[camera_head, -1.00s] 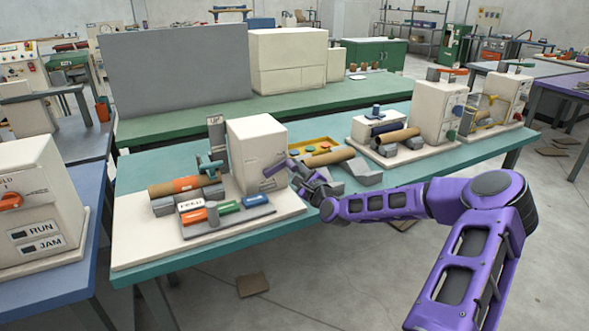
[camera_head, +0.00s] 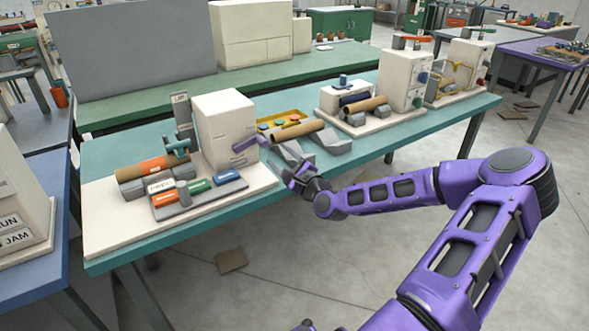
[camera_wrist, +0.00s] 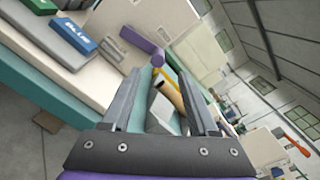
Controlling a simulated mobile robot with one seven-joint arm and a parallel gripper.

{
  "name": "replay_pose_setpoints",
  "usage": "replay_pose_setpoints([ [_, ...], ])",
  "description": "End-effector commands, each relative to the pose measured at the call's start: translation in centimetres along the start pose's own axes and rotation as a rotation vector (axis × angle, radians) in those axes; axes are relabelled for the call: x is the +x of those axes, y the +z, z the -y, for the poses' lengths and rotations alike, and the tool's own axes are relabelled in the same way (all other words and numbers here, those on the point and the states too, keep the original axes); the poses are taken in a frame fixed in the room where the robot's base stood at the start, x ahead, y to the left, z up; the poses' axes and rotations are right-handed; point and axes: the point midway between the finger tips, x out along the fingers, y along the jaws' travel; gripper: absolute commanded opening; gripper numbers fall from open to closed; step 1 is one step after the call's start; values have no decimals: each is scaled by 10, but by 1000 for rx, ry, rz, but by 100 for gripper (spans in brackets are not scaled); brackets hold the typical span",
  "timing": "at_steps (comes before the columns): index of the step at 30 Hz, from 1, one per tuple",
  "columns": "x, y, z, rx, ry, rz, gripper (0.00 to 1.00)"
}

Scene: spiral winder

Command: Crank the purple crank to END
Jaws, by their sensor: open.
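The purple crank (camera_head: 249,143) sticks out from the right-hand face of a cream box (camera_head: 222,128) on the winder. In the wrist view the crank (camera_wrist: 143,40) shows as an arm with a rounded knob, beyond my fingertips. My gripper (camera_head: 299,174) is open and empty, to the right of and a little below the crank in the head view, with a gap between them. In the wrist view its two grey fingers (camera_wrist: 160,78) are spread apart. Small markings near the crank are too small to read.
An orange-banded roll (camera_head: 150,172) and blue, green and red tabs (camera_head: 199,186) share the cream base (camera_head: 135,228). A brown roll (camera_head: 298,129) on grey blocks and a yellow tray (camera_head: 279,118) stand behind my gripper. Another machine (camera_head: 400,75) stands at the table's right.

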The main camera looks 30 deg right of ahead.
Motion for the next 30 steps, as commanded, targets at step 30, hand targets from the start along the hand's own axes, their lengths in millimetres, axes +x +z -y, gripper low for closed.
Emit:
replay_pose_setpoints([
  [30, -85, -11, 0, 0, -18, -5, 20],
])
